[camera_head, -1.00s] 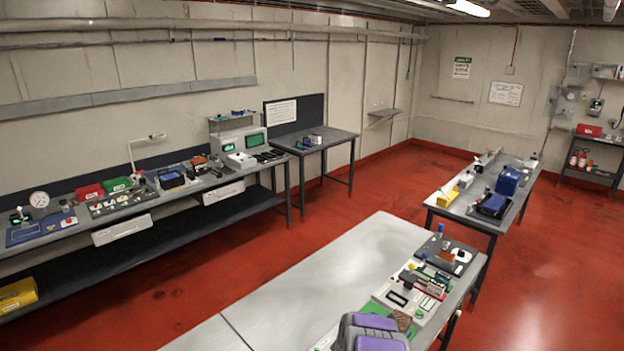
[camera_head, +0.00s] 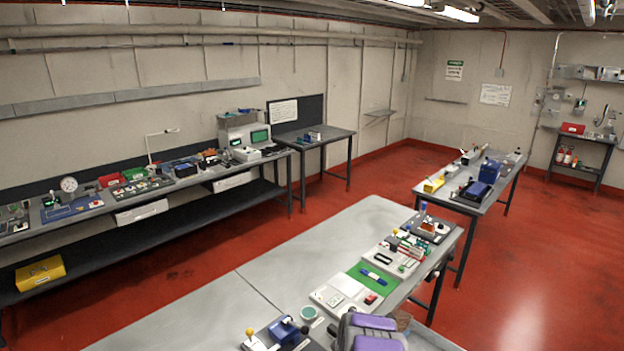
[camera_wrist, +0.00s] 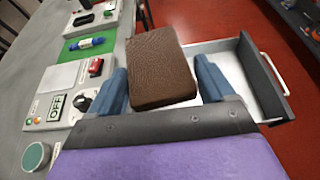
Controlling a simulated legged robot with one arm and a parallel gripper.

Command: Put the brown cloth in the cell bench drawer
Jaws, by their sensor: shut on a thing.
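The brown cloth (camera_wrist: 160,68) is a folded, textured block between my two blue fingers in the wrist view. My gripper (camera_wrist: 162,80) is shut on it. The open drawer (camera_wrist: 262,80), pale inside with a dark front and a light handle, lies beneath and to the right of the cloth. The cloth hides part of the drawer, and its height above the drawer floor is hard to tell. In the head view my purple and grey gripper (camera_head: 375,328) is at the bottom, with a bit of the cloth (camera_head: 403,319) and drawer rim (camera_head: 432,338) beside it.
The grey bench (camera_head: 345,232) runs beside the drawer. A panel with a knob and OFF label (camera_wrist: 62,100), a green mat (camera_wrist: 90,45) with a blue cylinder, and a round teal-topped item (camera_wrist: 36,157) stand left of my gripper.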

